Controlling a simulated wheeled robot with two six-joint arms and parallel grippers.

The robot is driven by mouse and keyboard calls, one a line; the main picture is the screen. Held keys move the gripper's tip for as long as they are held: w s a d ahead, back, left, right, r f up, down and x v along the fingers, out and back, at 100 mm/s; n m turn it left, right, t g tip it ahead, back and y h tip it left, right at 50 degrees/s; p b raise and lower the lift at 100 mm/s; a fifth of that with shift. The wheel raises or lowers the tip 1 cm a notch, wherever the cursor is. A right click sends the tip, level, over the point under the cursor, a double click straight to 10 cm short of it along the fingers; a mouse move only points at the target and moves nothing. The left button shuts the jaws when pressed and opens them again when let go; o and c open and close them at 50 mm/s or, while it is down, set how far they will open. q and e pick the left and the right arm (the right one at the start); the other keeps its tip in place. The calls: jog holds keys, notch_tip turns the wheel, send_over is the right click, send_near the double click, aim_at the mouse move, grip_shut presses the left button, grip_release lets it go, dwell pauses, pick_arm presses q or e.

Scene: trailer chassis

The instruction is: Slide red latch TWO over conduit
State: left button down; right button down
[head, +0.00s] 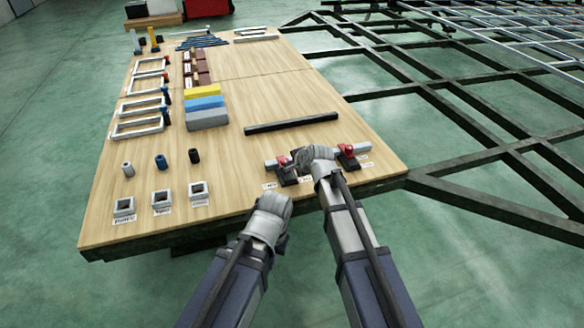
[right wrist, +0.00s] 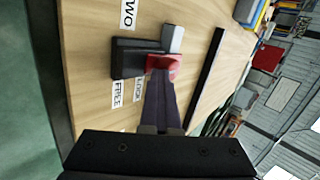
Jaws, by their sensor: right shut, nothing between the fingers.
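Red latch TWO (head: 283,161) is on the left black holder under the grey conduit (head: 362,148). In the right wrist view the red latch (right wrist: 164,62) sits between the black block (right wrist: 128,58) and the conduit's end (right wrist: 173,38), near labels TWO, FREE and LOCK. My right gripper (head: 299,158) is shut and empty; its fingertips (right wrist: 161,80) are right at the latch. Whether they touch it I cannot tell. A second red latch (head: 346,149) stands at the conduit's right end. My left gripper (head: 274,206) hangs near the table's front edge, its fingers hidden.
A black bar (head: 291,124) lies behind the conduit. Square sockets (head: 124,206) and small cylinders stand at the front left. Yellow, blue and grey blocks (head: 206,117) lie farther back. The dark trailer frame (head: 480,160) is right of the table (head: 240,150).

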jog(key=shift+w, duration=0.15)
jog(key=s, duration=0.1)
jog(key=s+d, duration=0.1)
jog(key=s, duration=0.1)
jog(key=s+d, duration=0.1)
jog(key=shift+s+r, duration=0.1)
jog(key=shift+s, duration=0.15)
jog(key=p+v, duration=0.7)
jog(key=v, duration=0.2)
jog(key=shift+r, duration=0.35)
